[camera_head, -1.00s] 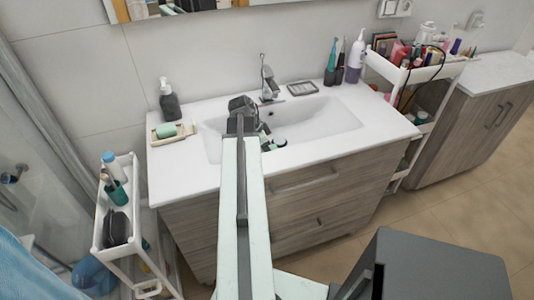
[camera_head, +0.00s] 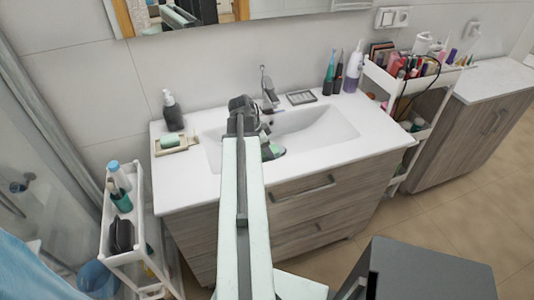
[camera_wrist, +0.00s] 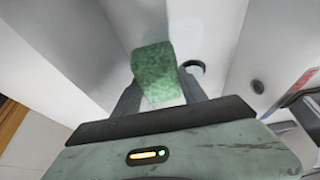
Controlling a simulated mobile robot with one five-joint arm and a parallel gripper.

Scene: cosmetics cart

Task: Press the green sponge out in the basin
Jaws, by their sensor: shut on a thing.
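The green sponge (camera_wrist: 154,72) is a rough green block between the two dark fingers of my gripper (camera_wrist: 160,80) in the wrist view. The gripper is shut on it. In the head view my gripper (camera_head: 270,148) is at the left part of the white basin (camera_head: 322,122), partly hidden by my arm, with a bit of green at its tip. White basin walls surround the sponge in the wrist view, with a round dark opening (camera_wrist: 258,87) to the right. I cannot tell whether the sponge touches the basin.
A soap dish (camera_head: 160,150) with a green bar (camera_head: 170,140) and a dark pump bottle (camera_head: 173,115) stand left of the basin. The faucet (camera_head: 268,90) rises behind it. White carts stand at left (camera_head: 136,215) and right (camera_head: 430,82).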

